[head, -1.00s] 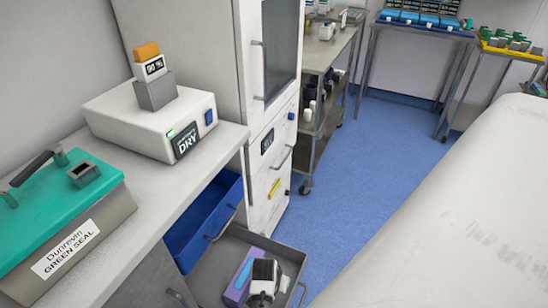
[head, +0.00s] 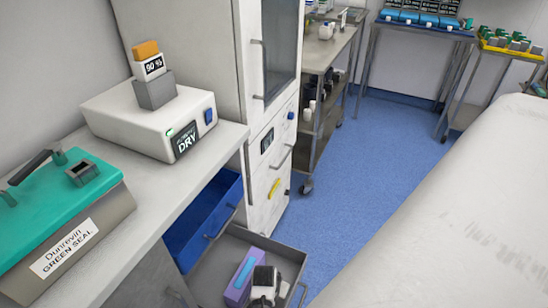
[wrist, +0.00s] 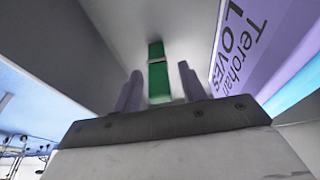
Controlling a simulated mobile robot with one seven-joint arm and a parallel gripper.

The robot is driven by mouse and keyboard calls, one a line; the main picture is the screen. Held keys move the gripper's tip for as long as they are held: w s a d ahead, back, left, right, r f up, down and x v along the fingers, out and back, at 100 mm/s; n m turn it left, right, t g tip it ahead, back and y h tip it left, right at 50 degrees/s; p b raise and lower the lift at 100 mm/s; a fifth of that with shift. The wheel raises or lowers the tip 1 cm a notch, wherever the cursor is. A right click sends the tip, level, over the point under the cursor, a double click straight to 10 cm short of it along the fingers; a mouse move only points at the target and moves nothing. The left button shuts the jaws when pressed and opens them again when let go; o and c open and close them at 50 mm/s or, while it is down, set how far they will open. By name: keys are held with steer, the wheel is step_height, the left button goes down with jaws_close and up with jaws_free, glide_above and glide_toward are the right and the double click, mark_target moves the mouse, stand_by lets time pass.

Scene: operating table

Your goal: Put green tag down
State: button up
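The green tag (wrist: 158,82) shows in the wrist view as a narrow green strip with a pale band across it, between my two fingers. My gripper (wrist: 160,85) is open, with a visible gap between the tag and each finger. In the head view my gripper (head: 264,285) is down inside the open grey drawer (head: 212,272), right beside a purple box. The tag is hidden in the head view. Whether the tag rests on the drawer floor is not clear.
The purple glove box (head: 240,282), also in the wrist view (wrist: 255,45), stands close to my gripper's side. An open blue drawer (head: 205,220) is behind. A teal-lidded sealer (head: 60,205) and white dryer (head: 150,120) stand on the counter. A pale bed (head: 450,220) is at right.

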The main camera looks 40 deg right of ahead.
steer(key=v, duration=1.2)
steer(key=shift+r+p, duration=0.2)
steer(key=shift+p, duration=0.25)
